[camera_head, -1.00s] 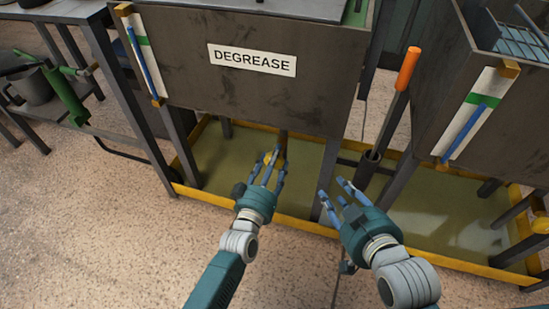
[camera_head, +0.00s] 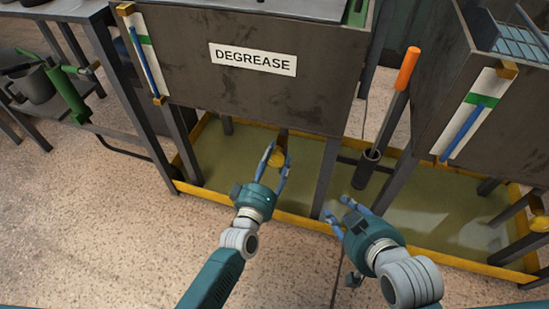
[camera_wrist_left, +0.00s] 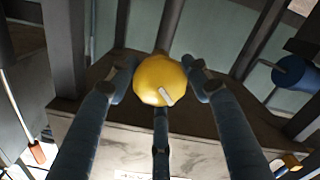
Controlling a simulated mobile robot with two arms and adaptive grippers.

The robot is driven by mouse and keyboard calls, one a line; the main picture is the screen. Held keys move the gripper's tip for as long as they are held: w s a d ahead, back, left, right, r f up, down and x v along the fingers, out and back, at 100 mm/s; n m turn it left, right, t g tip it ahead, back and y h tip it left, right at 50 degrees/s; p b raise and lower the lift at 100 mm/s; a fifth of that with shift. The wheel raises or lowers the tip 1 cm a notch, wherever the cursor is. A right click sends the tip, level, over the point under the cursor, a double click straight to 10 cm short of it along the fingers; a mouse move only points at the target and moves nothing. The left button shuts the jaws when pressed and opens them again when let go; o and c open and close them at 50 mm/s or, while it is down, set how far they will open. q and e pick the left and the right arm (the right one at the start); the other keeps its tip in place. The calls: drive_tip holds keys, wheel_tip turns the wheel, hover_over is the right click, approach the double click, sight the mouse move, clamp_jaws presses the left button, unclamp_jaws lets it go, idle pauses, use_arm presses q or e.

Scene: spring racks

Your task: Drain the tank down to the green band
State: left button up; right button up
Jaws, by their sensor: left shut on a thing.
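The DEGREASE tank (camera_head: 200,85) stands at the upper left of the head view. Its white gauge strip carries a green band (camera_head: 144,40), and the blue column (camera_head: 147,70) reaches above that band. A round yellow valve knob (camera_head: 277,157) sits below the tank; in the left wrist view (camera_wrist_left: 160,80) it has a small pale mark. My left gripper (camera_head: 279,165) is shut on the knob, with its fingers on both sides. My right gripper (camera_head: 340,212) is empty, its fingers apart, near the front edge of the yellow tray.
A yellow-rimmed tray (camera_head: 310,224) with murky liquid lies under both tanks. A second tank (camera_head: 500,140) at the right has its own gauge (camera_head: 465,125). An orange-handled tool (camera_head: 408,68) stands upright in a dark holder between them.

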use_arm(q)
drive_tip(key=shift+w+a+r, duration=0.3)
drive_tip(key=shift+a+r, duration=0.05)
drive_tip(key=shift+r, duration=0.05)
drive_tip(key=o, duration=1.1)
drive_tip(key=shift+f, duration=0.15)
drive_tip(key=shift+s+f, duration=0.1)
drive_tip(key=shift+s, duration=0.05)
drive_tip(key=shift+s+f, duration=0.1)
drive_tip(key=shift+s, duration=0.45)
drive_tip(key=v, duration=1.1)
drive_tip(key=shift+w+a, duration=0.1)
